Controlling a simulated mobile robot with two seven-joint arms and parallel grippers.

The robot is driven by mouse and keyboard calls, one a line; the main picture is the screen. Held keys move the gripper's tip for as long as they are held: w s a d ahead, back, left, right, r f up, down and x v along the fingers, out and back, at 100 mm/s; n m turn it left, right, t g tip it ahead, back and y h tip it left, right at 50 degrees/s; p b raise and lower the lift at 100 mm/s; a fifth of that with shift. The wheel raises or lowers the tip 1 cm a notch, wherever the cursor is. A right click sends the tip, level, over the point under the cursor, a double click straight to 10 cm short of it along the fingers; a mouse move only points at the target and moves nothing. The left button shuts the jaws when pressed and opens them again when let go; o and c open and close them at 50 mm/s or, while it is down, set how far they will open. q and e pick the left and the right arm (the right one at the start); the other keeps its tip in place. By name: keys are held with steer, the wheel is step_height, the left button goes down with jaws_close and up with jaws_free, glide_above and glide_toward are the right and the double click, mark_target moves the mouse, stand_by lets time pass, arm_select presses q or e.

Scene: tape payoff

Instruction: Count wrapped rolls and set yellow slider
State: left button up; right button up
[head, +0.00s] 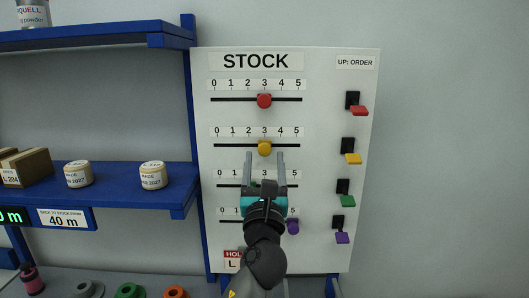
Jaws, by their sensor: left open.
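The yellow slider knob (264,149) sits at about 3 on the second scale of the white STOCK board (365,200). My left gripper (264,156) is open, its two fingers pointing up. In the picture the fingertips lie just below and to either side of the yellow knob; I cannot tell their depth from the board. Two pale wrapped rolls stand apart on the blue shelf, a left one (78,174) and a right one (153,175), with dark lettering on their sides. My right gripper is not in view.
A red knob (264,101) sits at 3 above; a purple knob (293,226) is low right. My gripper mostly hides the green row. Coloured flip levers, including a yellow lever (351,157), line the board's right. Cardboard boxes (27,168) stand left on the blue shelf (115,190).

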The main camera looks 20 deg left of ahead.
mark_target(265, 148)
arm_select(q)
steer(key=shift+x, duration=1.05)
steer(key=shift+c, duration=0.4)
jaws_close()
stand_by(0.3)
